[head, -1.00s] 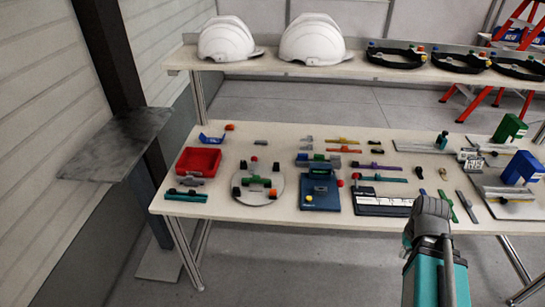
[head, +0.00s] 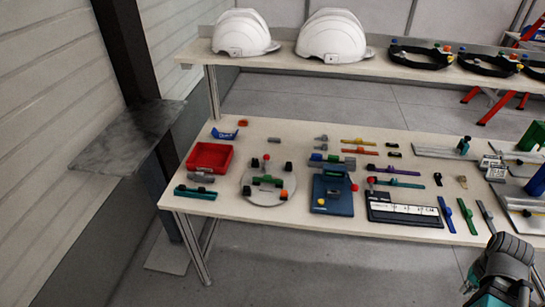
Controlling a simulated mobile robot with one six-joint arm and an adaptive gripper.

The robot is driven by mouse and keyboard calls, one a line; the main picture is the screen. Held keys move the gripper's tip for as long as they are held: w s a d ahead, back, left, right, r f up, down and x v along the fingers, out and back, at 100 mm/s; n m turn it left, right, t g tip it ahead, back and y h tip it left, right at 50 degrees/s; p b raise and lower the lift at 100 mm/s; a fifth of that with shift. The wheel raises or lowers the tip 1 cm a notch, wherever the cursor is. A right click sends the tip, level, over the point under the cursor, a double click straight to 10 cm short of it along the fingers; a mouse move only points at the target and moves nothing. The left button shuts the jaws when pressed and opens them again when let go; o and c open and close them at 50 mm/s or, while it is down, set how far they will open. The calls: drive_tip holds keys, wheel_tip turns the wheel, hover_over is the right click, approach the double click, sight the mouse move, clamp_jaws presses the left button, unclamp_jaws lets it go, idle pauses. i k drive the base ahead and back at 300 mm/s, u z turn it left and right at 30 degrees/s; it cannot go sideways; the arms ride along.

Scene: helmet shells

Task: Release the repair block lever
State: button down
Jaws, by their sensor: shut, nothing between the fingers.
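A dark blue block or plate (head: 333,205) lies on the middle of the table, with grey, green and blue parts along its back. A red ball (head: 354,187) shows at its right edge and a small yellow spot at its front. I cannot tell surely whether this is the repair block, or which part is its lever. Part of my arm, dark grey and teal, shows at the lower right, in front of the table and apart from the blue block. My gripper's fingers do not show.
The table (head: 240,224) also holds a red tray (head: 209,157), a round grey disc (head: 285,192), a black-and-white board (head: 405,208) and several small coloured parts. White helmet shells (head: 334,36) and black bands stand on the shelf behind. A grey slab (head: 128,135) juts out at the left.

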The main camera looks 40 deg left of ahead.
sight(267, 157)
drive_tip(key=u, duration=0.05)
drive_tip(key=k, duration=1.05)
drive_tip(key=u, duration=0.55)
drive_tip(key=i, duration=1.4)
drive_tip(key=z, duration=0.05)
